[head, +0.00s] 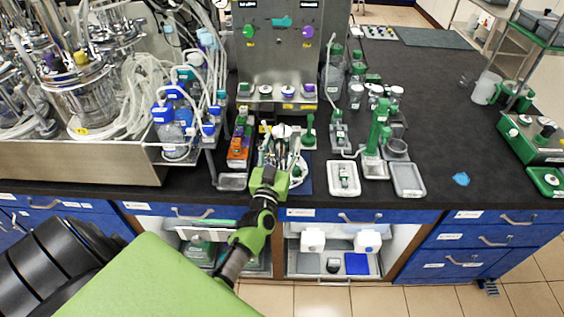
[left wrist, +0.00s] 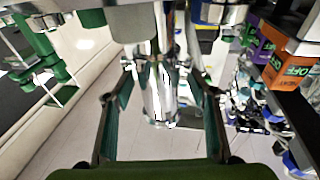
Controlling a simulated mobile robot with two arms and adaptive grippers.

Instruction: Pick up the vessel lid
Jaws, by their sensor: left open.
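My left gripper (head: 281,162) reaches over the bench's front edge to a cluster of shiny metal parts and white tubes (head: 284,140) in front of the control tower. I take this cluster to be the vessel lid with its fittings, but the gripper partly hides it. In the left wrist view the gripper (left wrist: 160,80) is open. A bright metal cylinder (left wrist: 158,100) shows between its two fingers, with a gap on each side. I cannot tell whether it is within the fingers' reach or beyond them. My right gripper is not in view.
A metal tray (head: 80,165) with steel vessels and coiled tubing stands at the left. An orange box (head: 238,152) is just left of the gripper. A green stand (head: 376,130) and a white tray (head: 343,178) are to the right. The bench further right is mostly clear.

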